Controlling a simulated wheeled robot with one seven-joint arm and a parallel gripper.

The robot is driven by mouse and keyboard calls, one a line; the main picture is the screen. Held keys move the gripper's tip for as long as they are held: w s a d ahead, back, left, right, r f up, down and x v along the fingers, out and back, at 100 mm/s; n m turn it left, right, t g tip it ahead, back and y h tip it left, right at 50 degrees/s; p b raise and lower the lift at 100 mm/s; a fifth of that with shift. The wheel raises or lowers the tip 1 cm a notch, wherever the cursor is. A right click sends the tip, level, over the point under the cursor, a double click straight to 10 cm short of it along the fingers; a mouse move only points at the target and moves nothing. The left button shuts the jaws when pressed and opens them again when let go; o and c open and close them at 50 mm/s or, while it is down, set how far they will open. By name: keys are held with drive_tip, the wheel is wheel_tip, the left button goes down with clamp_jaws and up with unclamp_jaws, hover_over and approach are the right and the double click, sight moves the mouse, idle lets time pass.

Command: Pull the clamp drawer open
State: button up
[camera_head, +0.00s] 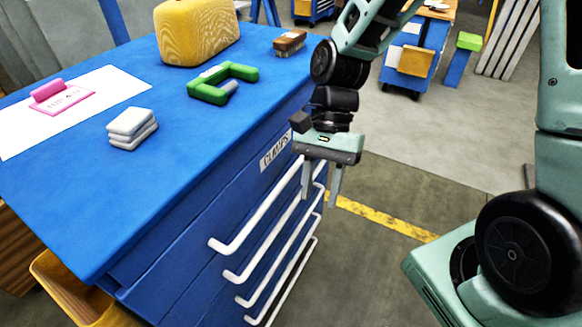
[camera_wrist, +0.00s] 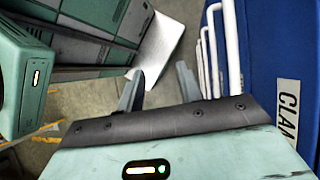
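The clamp drawer (camera_head: 205,225) is the top drawer of the blue cabinet, with a white label (camera_head: 275,151) reading "CLAMPS" near its right end. It looks closed. Its long white bar handle (camera_head: 262,207) stands out from the front. My gripper (camera_head: 320,186) points down near the right end of this handle. Its two fingers are apart with nothing seen between them. In the wrist view, my gripper (camera_wrist: 160,88) is also open, and the white handles (camera_wrist: 214,55) lie right of both fingers. The label (camera_wrist: 288,110) shows there at the right edge, partly cut off.
Several more white handles run below the top one. On the blue worktop (camera_head: 70,210) are a green clamp (camera_head: 222,84), a yellow block (camera_head: 197,32), a brown brush-like block (camera_head: 290,42), white pads (camera_head: 131,128) and a pink item (camera_head: 48,91). Open floor (camera_head: 385,190) lies to the right.

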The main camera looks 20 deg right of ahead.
drive_tip(key=w+d+f+m+y+p, duration=0.1)
drive_tip(key=w+d+f+m+y, duration=0.2)
drive_tip(key=m, duration=0.4)
drive_tip(key=w+d+f+m+y, duration=0.1)
drive_tip(key=w+d+m+y, duration=0.25)
drive_tip(key=m, duration=0.45)
drive_tip(key=m+t+y+p, duration=0.1)
drive_tip(key=m+t+y, duration=0.55)
drive_tip(key=m, duration=0.65)
approach(291, 170)
drive_tip(key=shift+m, duration=0.3)
drive_tip(key=a+p, duration=0.1)
drive_tip(key=a, duration=0.2)
drive_tip(key=a+f+p, duration=0.1)
drive_tip(key=a, duration=0.2)
drive_tip(key=w+a+f+p, duration=0.1)
drive_tip(key=a, duration=0.2)
drive_tip(key=shift+a, duration=0.4)
clamp_jaws()
